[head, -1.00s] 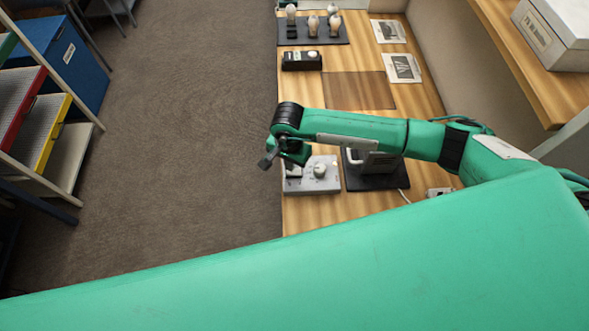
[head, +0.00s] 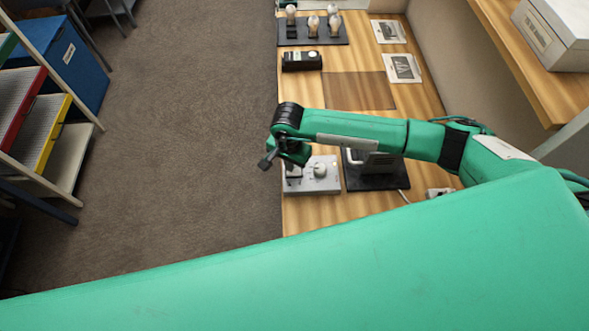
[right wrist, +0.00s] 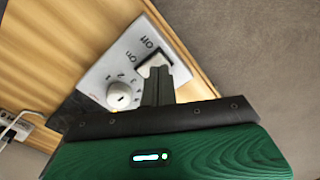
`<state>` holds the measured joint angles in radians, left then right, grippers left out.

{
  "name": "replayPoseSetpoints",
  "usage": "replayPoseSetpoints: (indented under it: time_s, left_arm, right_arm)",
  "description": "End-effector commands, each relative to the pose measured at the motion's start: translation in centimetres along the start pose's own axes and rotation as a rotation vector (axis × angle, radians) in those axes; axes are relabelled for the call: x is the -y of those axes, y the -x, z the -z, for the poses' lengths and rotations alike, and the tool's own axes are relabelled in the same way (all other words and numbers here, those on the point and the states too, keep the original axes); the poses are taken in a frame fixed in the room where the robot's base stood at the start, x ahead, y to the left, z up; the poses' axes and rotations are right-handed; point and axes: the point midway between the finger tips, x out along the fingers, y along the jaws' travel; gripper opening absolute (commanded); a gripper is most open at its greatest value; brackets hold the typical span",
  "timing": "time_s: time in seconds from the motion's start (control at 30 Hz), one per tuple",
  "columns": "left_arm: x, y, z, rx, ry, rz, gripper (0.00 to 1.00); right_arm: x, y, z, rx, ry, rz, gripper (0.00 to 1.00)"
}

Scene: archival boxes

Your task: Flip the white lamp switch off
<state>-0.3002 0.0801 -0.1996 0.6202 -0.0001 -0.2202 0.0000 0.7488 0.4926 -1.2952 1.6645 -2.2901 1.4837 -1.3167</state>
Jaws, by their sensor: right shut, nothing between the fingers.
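The white lamp switch (right wrist: 153,64) is a rocker on a light grey control box (head: 320,183), beside printed "Off" and "On" labels in the right wrist view. My right gripper (right wrist: 158,76) is shut and empty. Its fingertips overlap the near part of the switch in that view; I cannot tell whether they touch it. The box also shows in the right wrist view (right wrist: 98,75), with a round white knob (right wrist: 119,95). In the head view my right gripper (head: 268,162) is at the box's left end, and its wrist partly covers the switch area. My left gripper is out of view.
A dark base with a grey device (head: 378,182) stands right of the control box. A black box (head: 301,61), a brown mat (head: 358,91) and bulbs on a dark tray (head: 332,33) lie farther back. The wooden bench (head: 305,215) ends at the left, above open floor.

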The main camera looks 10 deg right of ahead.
Motion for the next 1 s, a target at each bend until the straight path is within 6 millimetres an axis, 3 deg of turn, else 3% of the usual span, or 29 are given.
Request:
replayPoseSetpoints:
  time_s: [1.0]
  left_arm:
    - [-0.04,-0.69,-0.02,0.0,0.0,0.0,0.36]
  right_arm:
    - [0.01,-0.66,0.01,0.0,0.0,0.0,0.0]
